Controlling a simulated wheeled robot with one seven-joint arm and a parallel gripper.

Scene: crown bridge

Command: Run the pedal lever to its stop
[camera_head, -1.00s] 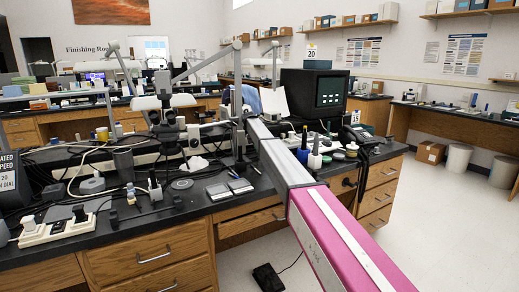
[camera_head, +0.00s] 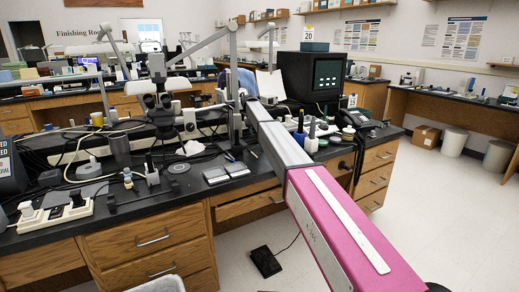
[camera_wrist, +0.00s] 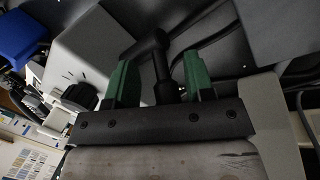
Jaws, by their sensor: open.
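In the wrist view, my gripper (camera_wrist: 158,82) has two green fingers held apart. A black bar with a rounded head (camera_wrist: 157,42) and a stem reaches between the fingers, with gaps visible on both sides. It looks like a lever, but I cannot tell for sure that it is the pedal lever. A grey box with a black knob (camera_wrist: 79,97) lies left of the fingers. In the head view, the gripper is hidden beyond the far end of my arm, over the bench. A black foot pedal (camera_head: 265,261) with a cord lies on the floor before the bench.
The black bench top (camera_head: 135,208) carries a microscope (camera_head: 163,100), a white power strip (camera_head: 55,217), cables and small tools. A dark monitor (camera_head: 313,82) stands right of my arm. Wooden drawers (camera_head: 150,245) form the bench front. Open floor (camera_head: 450,215) lies to the right.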

